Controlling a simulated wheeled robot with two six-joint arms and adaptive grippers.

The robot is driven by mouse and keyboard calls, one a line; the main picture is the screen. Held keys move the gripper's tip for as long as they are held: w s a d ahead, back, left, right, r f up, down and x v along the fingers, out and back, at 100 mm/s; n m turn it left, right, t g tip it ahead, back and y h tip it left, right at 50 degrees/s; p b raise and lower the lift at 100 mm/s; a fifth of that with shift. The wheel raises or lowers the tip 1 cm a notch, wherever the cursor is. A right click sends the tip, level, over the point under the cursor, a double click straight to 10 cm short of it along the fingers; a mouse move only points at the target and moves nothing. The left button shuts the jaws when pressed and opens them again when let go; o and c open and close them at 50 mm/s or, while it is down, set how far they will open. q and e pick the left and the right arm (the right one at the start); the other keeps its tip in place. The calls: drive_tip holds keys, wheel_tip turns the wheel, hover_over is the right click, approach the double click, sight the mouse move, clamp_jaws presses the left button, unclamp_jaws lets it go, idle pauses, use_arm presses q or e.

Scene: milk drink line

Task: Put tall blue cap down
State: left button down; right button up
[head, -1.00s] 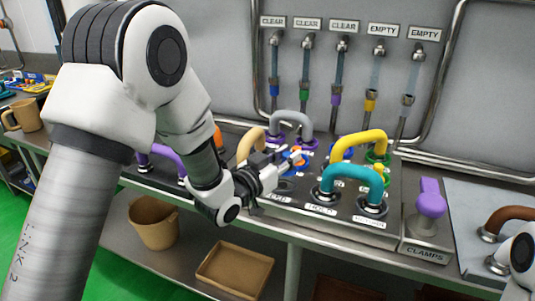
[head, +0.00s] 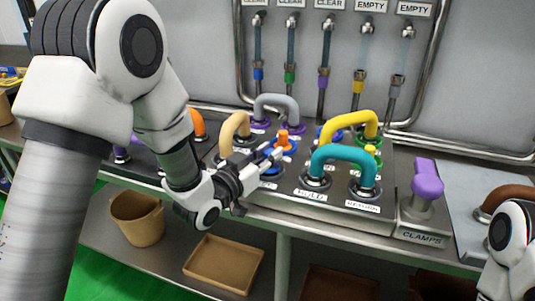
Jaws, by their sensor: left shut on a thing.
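My left gripper (head: 266,162) reaches in from the left, over the front of the steel panel, left of the teal bent pipe. It is shut on the tall blue cap (head: 268,151), of which only a small blue part shows between the fingers. The fingers hide the rest of it, so I cannot tell whether its lower end touches the panel. Just behind the fingertips stands an orange knob (head: 283,136) with a blue base around it. My right gripper is out of view; only a part of my right arm shows at the lower right.
A teal pipe (head: 343,153) and a yellow pipe (head: 350,121) arch right of the gripper. A tan pipe (head: 228,132) and a grey pipe (head: 276,100) arch behind it. A purple clamp handle (head: 427,180) stands right. A bin (head: 138,220) and tray (head: 223,267) sit below.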

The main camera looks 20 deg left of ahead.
use_arm(q)
drive_tip(key=shift+s+f, duration=0.1)
drive_tip(key=shift+f, duration=0.2)
drive_tip(key=c, duration=1)
unclamp_jaws()
drive_tip(key=shift+f, duration=0.1)
